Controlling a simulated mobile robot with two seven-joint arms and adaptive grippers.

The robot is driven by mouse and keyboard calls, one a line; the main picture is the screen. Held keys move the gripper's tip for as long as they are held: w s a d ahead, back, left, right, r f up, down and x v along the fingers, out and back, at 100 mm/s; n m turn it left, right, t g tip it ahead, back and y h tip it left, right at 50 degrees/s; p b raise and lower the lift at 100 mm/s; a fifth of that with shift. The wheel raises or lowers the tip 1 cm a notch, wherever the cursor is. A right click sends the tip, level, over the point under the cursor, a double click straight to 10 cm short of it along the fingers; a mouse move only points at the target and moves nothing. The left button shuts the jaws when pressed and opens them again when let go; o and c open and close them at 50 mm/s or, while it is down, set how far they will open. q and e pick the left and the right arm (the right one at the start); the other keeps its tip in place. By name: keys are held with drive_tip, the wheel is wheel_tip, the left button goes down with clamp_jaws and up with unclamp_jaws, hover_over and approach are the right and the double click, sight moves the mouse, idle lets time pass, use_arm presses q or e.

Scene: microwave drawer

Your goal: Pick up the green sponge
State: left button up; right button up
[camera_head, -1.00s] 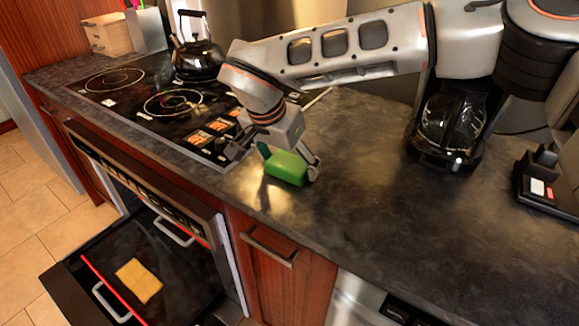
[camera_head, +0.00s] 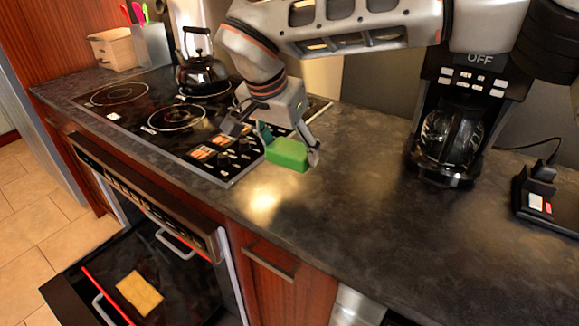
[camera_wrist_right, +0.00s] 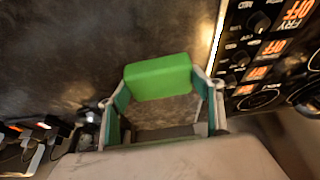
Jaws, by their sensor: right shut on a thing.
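The green sponge (camera_head: 288,154) is a bright green block between the fingers of my right gripper (camera_head: 289,148). My right gripper is shut on it and holds it over the dark countertop, beside the stove controls. In the right wrist view the sponge (camera_wrist_right: 158,77) spans the gap between the two teal-padded fingertips (camera_wrist_right: 160,88). The sponge looks raised above the counter, with a bright reflection on the surface below it. My left gripper is not in view.
The stove (camera_head: 165,112) with a black kettle (camera_head: 200,70) is to the left. A coffee maker (camera_head: 455,125) stands to the right. The microwave drawer (camera_head: 75,283) below is open, with a yellow square (camera_head: 139,292) inside. Counter (camera_head: 370,200) in front is clear.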

sight(290, 149)
wheel_tip(290, 149, up, 12)
drive_tip(key=p, duration=0.1)
drive_tip(key=shift+p, duration=0.4)
drive_tip(key=shift+r, duration=0.1)
drive_tip(key=shift+o, duration=1.3)
drive_tip(key=c, duration=0.4)
drive_tip(key=shift+c, duration=0.2)
